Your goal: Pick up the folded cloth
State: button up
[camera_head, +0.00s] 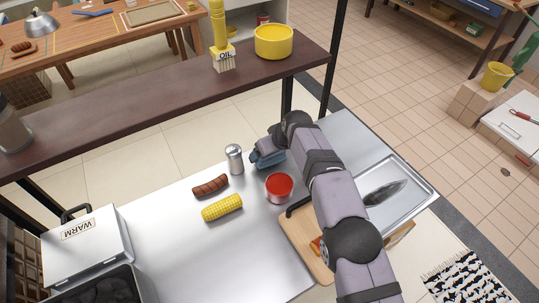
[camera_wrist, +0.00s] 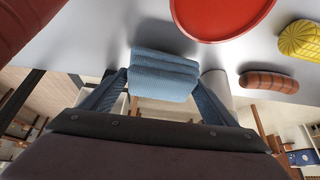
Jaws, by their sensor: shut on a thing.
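The folded cloth (camera_wrist: 163,72) is light blue and shows between the fingers in the wrist view. My gripper (camera_wrist: 163,84) is shut on it. In the head view my gripper (camera_head: 268,158) is at the back edge of the metal counter, between the salt shaker and the red-filled cup. There the arm and gripper hide most of the cloth, and I cannot tell how far it is from the counter.
A shaker (camera_head: 235,158), a sausage (camera_head: 210,186), a corn cob (camera_head: 222,207) and a red-filled cup (camera_head: 279,187) stand close by. A cutting board (camera_head: 296,236) and a metal tray (camera_head: 414,198) lie right. A dark shelf (camera_head: 150,97) runs behind.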

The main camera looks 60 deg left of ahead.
notch_tip(320, 180, up, 8)
jog(key=shift+r, duration=0.1)
dwell(0.4)
jog(key=o, duration=0.5)
jog(key=c, duration=0.4)
jog(key=shift+w+d+m, duration=0.25)
jog(key=shift+w+m, duration=0.05)
jog(key=shift+w, duration=0.4)
jog(key=shift+c, duration=0.2)
jog(key=w+d+f+m+t+h+p, duration=0.1)
jog(key=w+d+m+t+h+p, duration=0.3)
jog(key=w+d+m, duration=1.3)
jog(key=w+d+t+h, duration=0.2)
jog(key=w+d, duration=0.8)
jog(key=w, duration=0.2)
jog(key=shift+w+d+f, duration=0.3)
jog(key=shift+d+f, duration=0.1)
